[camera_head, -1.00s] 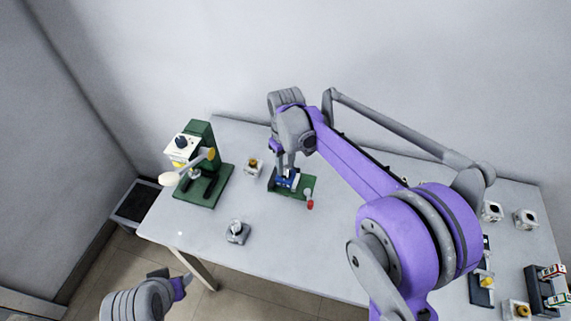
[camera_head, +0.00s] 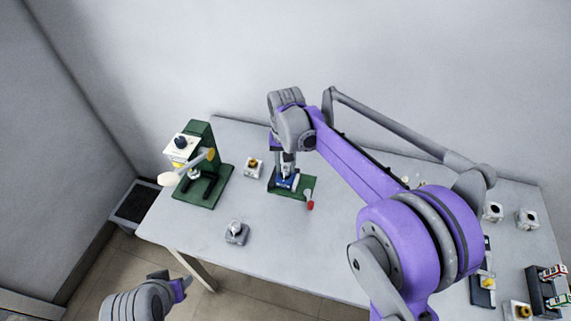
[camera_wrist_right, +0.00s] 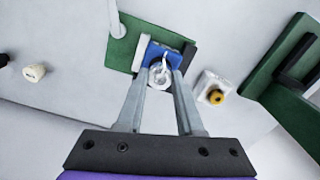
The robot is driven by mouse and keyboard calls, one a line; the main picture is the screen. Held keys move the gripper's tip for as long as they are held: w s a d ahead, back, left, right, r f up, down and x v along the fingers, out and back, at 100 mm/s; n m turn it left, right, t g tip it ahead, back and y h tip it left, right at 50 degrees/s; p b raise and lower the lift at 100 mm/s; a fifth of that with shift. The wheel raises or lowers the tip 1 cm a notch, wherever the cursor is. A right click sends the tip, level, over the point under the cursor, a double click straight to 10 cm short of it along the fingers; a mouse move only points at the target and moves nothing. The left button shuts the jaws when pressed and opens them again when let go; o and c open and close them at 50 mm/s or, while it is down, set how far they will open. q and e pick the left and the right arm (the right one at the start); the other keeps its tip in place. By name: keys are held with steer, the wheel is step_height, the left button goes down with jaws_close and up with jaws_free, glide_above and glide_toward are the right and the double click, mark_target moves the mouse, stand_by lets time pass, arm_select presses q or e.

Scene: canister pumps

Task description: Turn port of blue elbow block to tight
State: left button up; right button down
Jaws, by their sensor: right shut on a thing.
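The blue elbow block (camera_head: 285,183) sits on a green fixture plate (camera_head: 305,190) near the middle of the table. In the right wrist view the blue block (camera_wrist_right: 154,52) lies on the green plate (camera_wrist_right: 124,50), with a round light metal port (camera_wrist_right: 160,76) facing the camera. My right gripper (camera_head: 287,172) points down at the block; in the right wrist view its fingertips (camera_wrist_right: 160,78) are shut on the port from both sides. My left gripper (camera_head: 180,283) is empty off the table's front left, and its jaw gap is too small to judge.
A green press (camera_head: 202,165) with a white-handled lever stands at the left. A small white block with a yellow port (camera_head: 253,167) and a grey part (camera_head: 237,232) sit near it. The fixture has a red-knobbed handle (camera_head: 310,205). More parts (camera_head: 527,218) crowd the right end.

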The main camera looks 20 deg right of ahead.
mark_target(286, 168)
stand_by(0.5)
steer(key=c, duration=0.5)
jaws_free()
steer(key=shift+r, duration=0.1)
step_height(286, 168, up, 11)
steer(key=shift+f+p, duration=0.15)
steer(key=shift+p, duration=0.2)
